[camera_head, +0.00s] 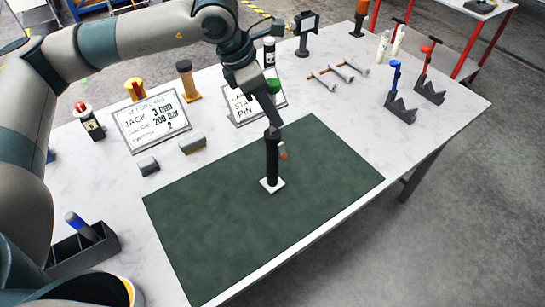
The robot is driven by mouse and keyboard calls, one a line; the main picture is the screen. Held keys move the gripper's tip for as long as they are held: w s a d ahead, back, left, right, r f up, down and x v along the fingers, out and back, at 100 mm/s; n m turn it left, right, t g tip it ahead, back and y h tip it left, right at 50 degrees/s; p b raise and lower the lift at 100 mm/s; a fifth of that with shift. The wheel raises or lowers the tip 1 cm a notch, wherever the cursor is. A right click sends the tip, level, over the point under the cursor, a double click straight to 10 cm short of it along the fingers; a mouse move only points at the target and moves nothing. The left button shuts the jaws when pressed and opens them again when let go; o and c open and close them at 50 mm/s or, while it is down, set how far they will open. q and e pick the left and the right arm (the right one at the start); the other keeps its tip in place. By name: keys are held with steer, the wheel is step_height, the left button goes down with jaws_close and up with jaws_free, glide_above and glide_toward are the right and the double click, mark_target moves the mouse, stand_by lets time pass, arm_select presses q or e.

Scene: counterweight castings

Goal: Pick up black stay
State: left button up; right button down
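The foot appears to rest on the mat. My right gripper is not in view.
Signs (152,122) and several posts, including a brown one (186,80), stand at the back of the light table. Small grey blocks (148,166) lie left of the mat. A dark tray (83,250) is at the lower left. Stands (398,105) are at right. Most of the mat is clear.

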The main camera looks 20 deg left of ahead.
arm_select(q)
steer(key=shift+d+f, duration=0.1)
steer(key=shift+f, duration=0.25)
steer(key=shift+c, duration=0.3)
jaws_close()
steer(key=shift+w+r, duration=0.1)
stand_by(1.1)
